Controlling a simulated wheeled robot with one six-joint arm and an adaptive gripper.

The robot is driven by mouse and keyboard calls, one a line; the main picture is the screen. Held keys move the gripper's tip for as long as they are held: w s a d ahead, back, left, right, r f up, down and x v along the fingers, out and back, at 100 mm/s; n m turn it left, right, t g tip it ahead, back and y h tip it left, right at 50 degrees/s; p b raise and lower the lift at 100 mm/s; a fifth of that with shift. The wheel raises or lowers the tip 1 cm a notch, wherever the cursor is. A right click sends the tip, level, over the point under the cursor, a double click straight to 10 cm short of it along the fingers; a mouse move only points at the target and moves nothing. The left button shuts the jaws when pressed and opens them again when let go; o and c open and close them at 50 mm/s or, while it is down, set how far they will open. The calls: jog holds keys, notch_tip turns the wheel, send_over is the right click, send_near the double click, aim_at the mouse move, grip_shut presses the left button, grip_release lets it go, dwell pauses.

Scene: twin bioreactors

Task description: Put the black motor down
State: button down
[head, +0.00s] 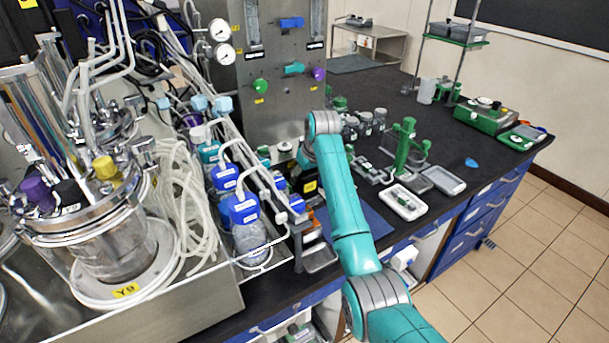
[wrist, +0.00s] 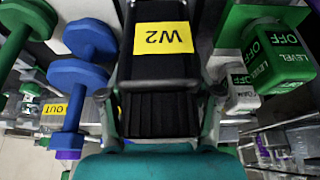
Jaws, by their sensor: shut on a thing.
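The black motor (wrist: 158,70) fills the upper middle of the wrist view. It has a ribbed lower part and a yellow label that reads W2 upside down. My gripper (wrist: 162,104) is shut on it, with one finger on each side. In the head view my teal arm reaches over the bench's front edge towards the steel panel. My gripper's fingertips are hidden or too small to make out there, and I cannot tell whether the motor touches any surface.
The wrist view shows blue knobs (wrist: 78,75) at left and a green LEVEL OFF block (wrist: 272,55) at right. Dark bench (head: 480,160) has free room.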

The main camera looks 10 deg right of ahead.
jog(key=shift+r, duration=0.1)
jog(key=shift+c, duration=2.3)
grip_release()
jog(key=v, duration=1.2)
